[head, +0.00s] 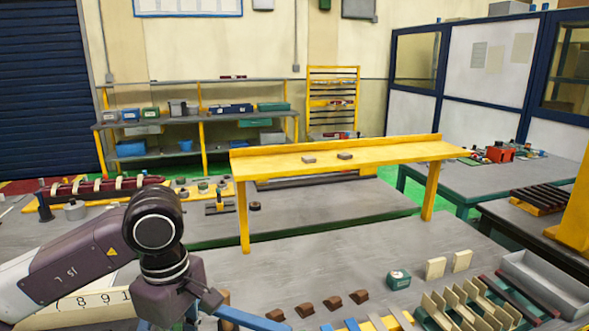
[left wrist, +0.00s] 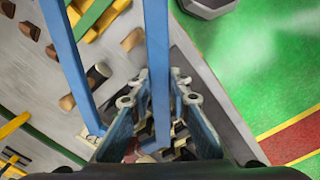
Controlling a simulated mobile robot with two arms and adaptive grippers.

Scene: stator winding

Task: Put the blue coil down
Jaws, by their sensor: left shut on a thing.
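The blue coil shows in the left wrist view as two long, straight blue legs (left wrist: 157,40), running from my gripper to the top edge. In the head view part of it (head: 245,319) sticks out to the right of my gripper near the bottom edge. My left gripper (left wrist: 158,90) is shut on the coil; the right-hand leg passes between its fingers. In the head view the left gripper (head: 207,301) is at the bottom, above the near bench (head: 320,265), partly cut off. The coil's far end is outside the wrist view. My right gripper is not in view.
Brown wedge blocks (head: 306,309) lie in a row right of my gripper. A yellow shelf (head: 350,153) spans the bench behind. The bench middle is clear.

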